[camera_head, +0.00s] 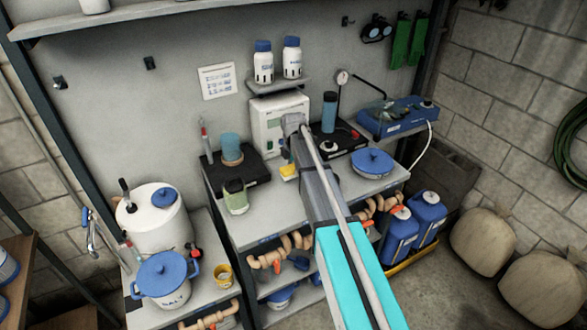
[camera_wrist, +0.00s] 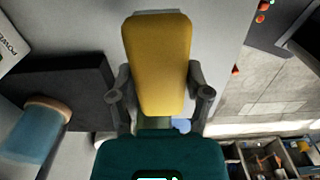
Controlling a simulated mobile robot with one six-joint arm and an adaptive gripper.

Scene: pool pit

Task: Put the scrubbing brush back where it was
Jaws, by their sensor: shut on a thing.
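A yellow block-shaped thing, which I take for the scrubbing brush (camera_wrist: 157,62), is between the two fingers of my gripper (camera_wrist: 160,95) in the wrist view. The fingers are shut on its sides. In the head view the yellow brush (camera_head: 289,171) shows small at the left of my gripper (camera_head: 291,158), over the middle counter (camera_head: 270,205). My arm hides part of it there. Its bristles cannot be made out, and I cannot tell whether it touches the counter.
A white box (camera_head: 272,128) stands behind. A lidded blue-and-white pot (camera_head: 372,163) is at right. Bare counter lies in front.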

